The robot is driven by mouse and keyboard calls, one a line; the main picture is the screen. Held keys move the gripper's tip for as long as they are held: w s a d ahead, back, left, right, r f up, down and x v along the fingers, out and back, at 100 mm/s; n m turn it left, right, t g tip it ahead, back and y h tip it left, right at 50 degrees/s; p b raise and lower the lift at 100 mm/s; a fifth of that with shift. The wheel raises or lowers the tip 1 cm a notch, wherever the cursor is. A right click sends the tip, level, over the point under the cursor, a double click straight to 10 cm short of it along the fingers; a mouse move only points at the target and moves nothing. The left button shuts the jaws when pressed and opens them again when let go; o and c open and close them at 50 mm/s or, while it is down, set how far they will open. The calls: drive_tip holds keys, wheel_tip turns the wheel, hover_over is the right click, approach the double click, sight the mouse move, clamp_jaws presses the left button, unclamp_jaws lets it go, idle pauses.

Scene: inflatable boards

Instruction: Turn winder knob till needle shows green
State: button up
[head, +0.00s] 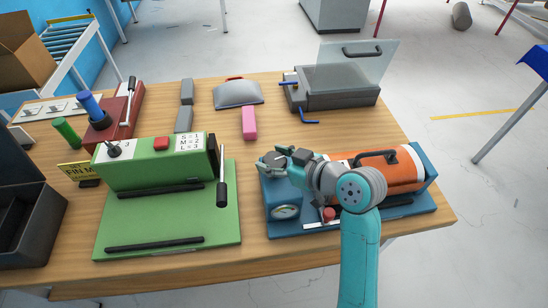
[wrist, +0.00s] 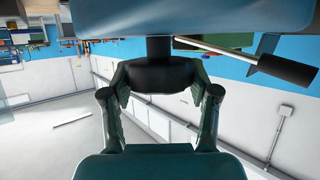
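The blue winder machine (head: 284,194) stands at the right of the table, with an orange cylinder (head: 402,172) along it. A round gauge (head: 286,211) with a pale face and some green is on its front; its needle is too small to read. The dark winder knob (wrist: 158,78) shows in the wrist view on a short shaft below the blue body. My gripper (wrist: 160,88) has a finger on each side of the knob, and both pads appear to touch it. In the head view my gripper (head: 275,160) is above the blue box's left end.
A green machine (head: 150,165) with a black-handled lever (head: 222,190) stands to the left, with the lever close to the blue machine. A pink block (head: 249,123), grey blocks and a grey lidded box (head: 335,85) lie behind. A small red knob (head: 329,213) is near my arm.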

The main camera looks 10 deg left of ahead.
drive_tip(key=shift+m+h, duration=0.3)
drive_tip(key=m+t+h, duration=0.2)
drive_tip(key=m+t, duration=0.1)
drive_tip(key=shift+s+a+h, duration=0.1)
drive_tip(key=shift+h, duration=0.2)
drive_tip(key=m+t+h, duration=0.2)
drive_tip(key=m+h, duration=0.1)
drive_tip(key=shift+m, duration=0.3)
drive_tip(key=m+t+h, duration=0.1)
drive_tip(key=m+h, duration=0.4)
drive_tip(key=h, duration=0.1)
drive_tip(key=shift+d+m+g+h, duration=0.2)
drive_tip(key=shift+m+g+h, duration=0.1)
drive_tip(key=shift+m+h, duration=1)
drive_tip(key=shift+f+h, duration=0.1)
drive_tip(key=shift+h, duration=0.3)
drive_tip(key=o, duration=1.2)
